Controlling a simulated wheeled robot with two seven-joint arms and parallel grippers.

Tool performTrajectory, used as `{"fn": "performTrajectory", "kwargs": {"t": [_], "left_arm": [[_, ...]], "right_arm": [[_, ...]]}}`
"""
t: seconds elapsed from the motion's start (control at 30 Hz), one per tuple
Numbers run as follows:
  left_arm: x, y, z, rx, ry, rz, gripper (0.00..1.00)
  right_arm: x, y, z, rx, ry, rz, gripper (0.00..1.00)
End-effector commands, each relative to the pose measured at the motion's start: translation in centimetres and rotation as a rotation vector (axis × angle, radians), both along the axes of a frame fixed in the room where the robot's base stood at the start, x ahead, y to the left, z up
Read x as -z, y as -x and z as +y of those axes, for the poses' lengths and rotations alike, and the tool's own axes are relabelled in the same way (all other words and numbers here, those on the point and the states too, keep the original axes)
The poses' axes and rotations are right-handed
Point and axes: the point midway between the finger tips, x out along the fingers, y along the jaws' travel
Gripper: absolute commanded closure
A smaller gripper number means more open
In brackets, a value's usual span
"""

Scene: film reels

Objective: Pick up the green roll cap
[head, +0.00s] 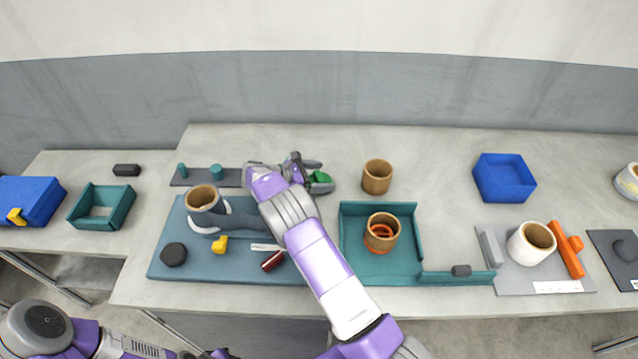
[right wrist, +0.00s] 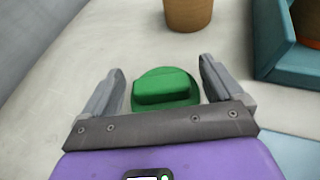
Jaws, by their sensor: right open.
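The green roll cap (right wrist: 165,90) lies on the table between the two open fingers of my right gripper (right wrist: 163,85) in the right wrist view. It is a round disc with a raised block on top. Gaps show on both sides, so the fingers seem apart from it. In the head view the green roll cap (head: 320,178) shows at the right gripper (head: 312,178), partly hidden by it. My left arm shows at the lower left of the head view; its fingers cannot be made out.
A brown roll (head: 377,177) stands right of the cap, near a teal tray (head: 345,245) holding another roll (head: 382,232). A blue-grey mat (head: 165,240) with several parts lies to the left. A blue box (head: 504,178) stands further right. The table behind the cap is clear.

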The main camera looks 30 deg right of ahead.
Motion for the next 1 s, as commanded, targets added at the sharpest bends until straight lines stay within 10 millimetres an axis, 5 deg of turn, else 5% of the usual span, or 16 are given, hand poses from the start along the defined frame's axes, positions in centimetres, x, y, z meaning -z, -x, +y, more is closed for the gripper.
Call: {"fn": "performTrajectory", "kwargs": {"t": [0.13, 0.4, 0.77, 1.0], "left_arm": [[0.4, 0.0, 0.0, 0.0, 0.0, 0.0, 0.75], [0.3, 0.0, 0.0, 0.0, 0.0, 0.0, 0.75], [0.3, 0.0, 0.0, 0.0, 0.0, 0.0, 0.75], [0.3, 0.0, 0.0, 0.0, 0.0, 0.0, 0.75]], "right_arm": [[0.9, 0.4, -2.1, 0.003, 0.0, 0.001, 0.06], [1.0, 0.4, -2.4, -0.001, 0.0, 0.0, 0.08], [1.0, 0.4, -2.4, 0.0, 0.0, 0.0, 0.63], [0.8, 0.4, -2.4, 0.0, 0.0, -0.001, 0.63]]}}
